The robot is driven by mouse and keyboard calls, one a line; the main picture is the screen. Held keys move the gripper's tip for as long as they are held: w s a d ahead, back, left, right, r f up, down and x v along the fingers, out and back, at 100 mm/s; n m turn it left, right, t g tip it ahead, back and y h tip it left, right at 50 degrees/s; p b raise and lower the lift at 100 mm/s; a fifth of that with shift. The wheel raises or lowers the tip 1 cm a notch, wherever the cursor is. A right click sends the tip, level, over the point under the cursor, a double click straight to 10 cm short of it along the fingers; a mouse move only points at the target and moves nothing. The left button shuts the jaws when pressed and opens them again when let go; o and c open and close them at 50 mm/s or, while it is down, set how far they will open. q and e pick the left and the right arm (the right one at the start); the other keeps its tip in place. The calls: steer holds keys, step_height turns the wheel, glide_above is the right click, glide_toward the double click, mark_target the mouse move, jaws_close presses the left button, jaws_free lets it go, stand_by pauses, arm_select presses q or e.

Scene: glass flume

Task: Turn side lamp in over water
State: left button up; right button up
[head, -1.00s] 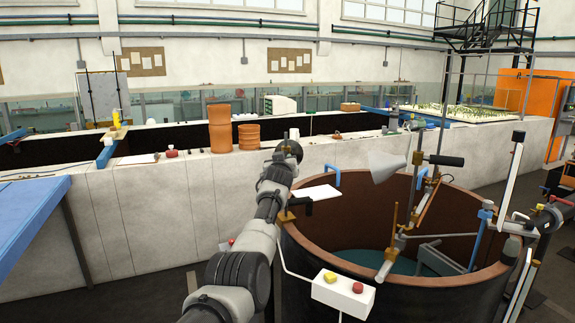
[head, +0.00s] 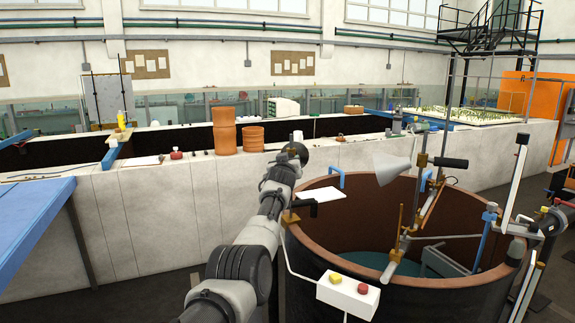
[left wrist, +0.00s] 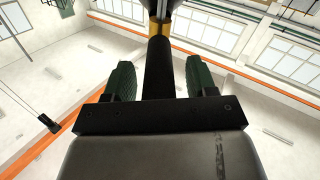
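Water (head: 372,259) shows low inside.
A white box with yellow and red buttons (head: 348,291) hangs on the tank's front. A white plate (head: 320,198) lies at the left rim beside a dark handle (head: 302,206). Behind runs a long white wall (head: 160,220) with brown pots (head: 224,130) on top.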

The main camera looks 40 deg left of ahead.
arm_select(q)
steer(key=shift+s+d, duration=0.35)
steer(key=shift+s, duration=0.25)
steer(key=b+v, duration=0.2)
steer(key=v, duration=0.7)
steer(key=shift+d+b, duration=0.2)
steer(key=shift+b, duration=0.1)
steer(key=shift+c, duration=0.2)
